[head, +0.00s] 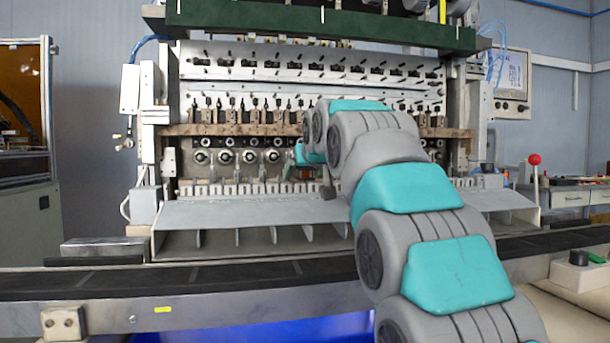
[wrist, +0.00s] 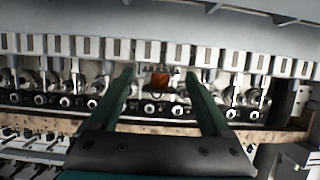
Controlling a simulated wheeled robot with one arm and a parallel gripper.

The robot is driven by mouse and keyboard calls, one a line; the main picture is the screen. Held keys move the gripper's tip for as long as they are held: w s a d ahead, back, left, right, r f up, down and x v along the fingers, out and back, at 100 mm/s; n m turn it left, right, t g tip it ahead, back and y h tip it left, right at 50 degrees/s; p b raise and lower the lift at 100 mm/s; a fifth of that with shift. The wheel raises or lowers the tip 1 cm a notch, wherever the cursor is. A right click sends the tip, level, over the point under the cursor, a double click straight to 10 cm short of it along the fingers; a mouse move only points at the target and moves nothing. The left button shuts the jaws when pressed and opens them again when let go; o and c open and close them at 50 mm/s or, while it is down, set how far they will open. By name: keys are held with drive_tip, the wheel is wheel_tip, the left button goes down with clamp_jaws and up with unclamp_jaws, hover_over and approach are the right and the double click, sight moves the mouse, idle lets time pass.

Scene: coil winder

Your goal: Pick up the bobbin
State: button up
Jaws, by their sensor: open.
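The bobbin (wrist: 161,80), a small orange-copper piece, sits in the winder's row of spindles in the wrist view. My gripper (wrist: 158,74) is open, with its two green fingers on either side of the bobbin in the picture. A gap shows between each finger and the bobbin; I cannot tell how far in front of it the fingertips are. In the head view, my gripper (head: 304,158) is at the spindle row, mostly hidden behind my arm.
The coil winder (head: 310,75) fills the middle of the head view. A grey sloping shelf (head: 240,213) lies below the spindles, and a dark conveyor rail (head: 120,284) runs in front. Neighbouring spindles (head: 225,157) stand close by. A red-knobbed lever (head: 534,160) stands at right.

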clamp_jaws()
idle(0.6)
wheel_tip(320, 180, up, 4)
drive_tip(key=p, duration=0.3)
drive_tip(key=shift+f, duration=0.15)
drive_tip(key=shift+s+f, duration=0.15)
drive_tip(key=shift+s, duration=0.15)
drive_tip(key=s+b, duration=0.1)
drive_tip(key=s, duration=0.4)
drive_tip(key=s+r+b, duration=0.1)
drive_tip(key=s+b, duration=0.1)
drive_tip(key=s, duration=0.3)
drive_tip(key=s+d+b, duration=0.1)
drive_tip(key=s, duration=0.4)
drive_tip(key=shift+s+d+r, duration=0.1)
drive_tip(key=shift+s+r, duration=0.15)
drive_tip(key=shift+r, duration=0.05)
